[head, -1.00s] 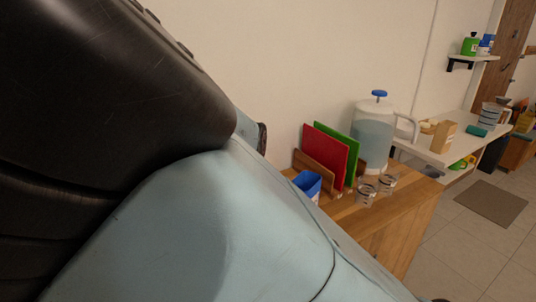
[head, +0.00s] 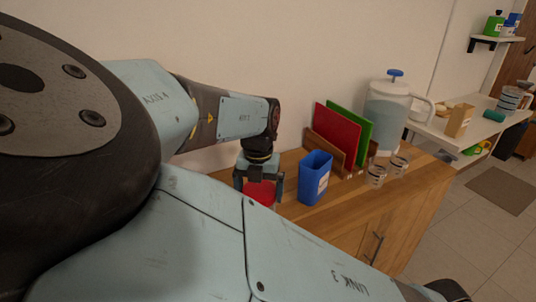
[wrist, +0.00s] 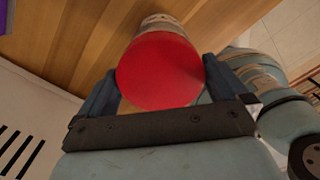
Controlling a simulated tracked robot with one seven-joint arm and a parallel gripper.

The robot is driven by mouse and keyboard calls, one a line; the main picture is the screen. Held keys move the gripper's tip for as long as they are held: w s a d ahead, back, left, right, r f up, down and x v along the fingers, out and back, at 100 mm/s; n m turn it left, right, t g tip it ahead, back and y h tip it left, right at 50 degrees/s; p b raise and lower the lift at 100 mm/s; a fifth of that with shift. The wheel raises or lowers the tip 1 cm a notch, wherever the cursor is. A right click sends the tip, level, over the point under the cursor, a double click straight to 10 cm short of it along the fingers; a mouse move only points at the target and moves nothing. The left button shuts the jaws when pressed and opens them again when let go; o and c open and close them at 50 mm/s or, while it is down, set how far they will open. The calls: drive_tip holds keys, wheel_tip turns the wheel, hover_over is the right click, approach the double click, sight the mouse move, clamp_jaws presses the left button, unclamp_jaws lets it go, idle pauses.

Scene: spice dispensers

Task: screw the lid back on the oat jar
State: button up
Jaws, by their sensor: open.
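A jar (wrist: 158,21) with a wide red lid (wrist: 160,72) stands on the wooden counter in the wrist view. The lid sits over the jar's top; I cannot tell whether it is screwed tight. The jar's label is not readable. My gripper (wrist: 162,68) is open, with one finger on each side of the lid. I cannot tell whether either finger touches it. In the head view my gripper (head: 258,196) points down at the counter, and the red lid (head: 262,191) shows between its fingers. The jar body is mostly hidden there by my arm.
A blue container (head: 315,178) stands just right of my gripper on the wooden counter (head: 340,205). Red (head: 337,135) and green (head: 362,122) boards stand in a rack behind it. Glass jars (head: 376,174) and a large dispenser (head: 386,118) are farther right.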

sight(260, 189)
wheel_tip(260, 189, up, 13)
drive_tip(key=w+d+f+n+g+y, duration=0.15)
drive_tip(key=d+f+n, duration=0.25)
drive_tip(key=d+n, duration=0.45)
drive_tip(key=d+f+n+g+y, duration=0.25)
drive_tip(key=d+f+n, duration=0.2)
drive_tip(key=d, duration=0.65)
drive_tip(key=s+d+r+n+t+h, duration=0.2)
drive_tip(key=s+d+r+n+t, duration=0.2)
drive_tip(key=n, duration=0.8)
drive_tip(key=s+d+r+n+t+h, duration=0.2)
drive_tip(key=s+d+r+n+t, duration=0.3)
drive_tip(key=s+r+n, duration=0.3)
drive_tip(key=shift+d+r+n+t, duration=0.3)
drive_tip(key=shift+d+r+n, duration=0.55)
drive_tip(key=shift+r+n, duration=1.1)
drive_tip(key=shift+s+f, duration=0.1)
drive_tip(key=shift+f, duration=0.05)
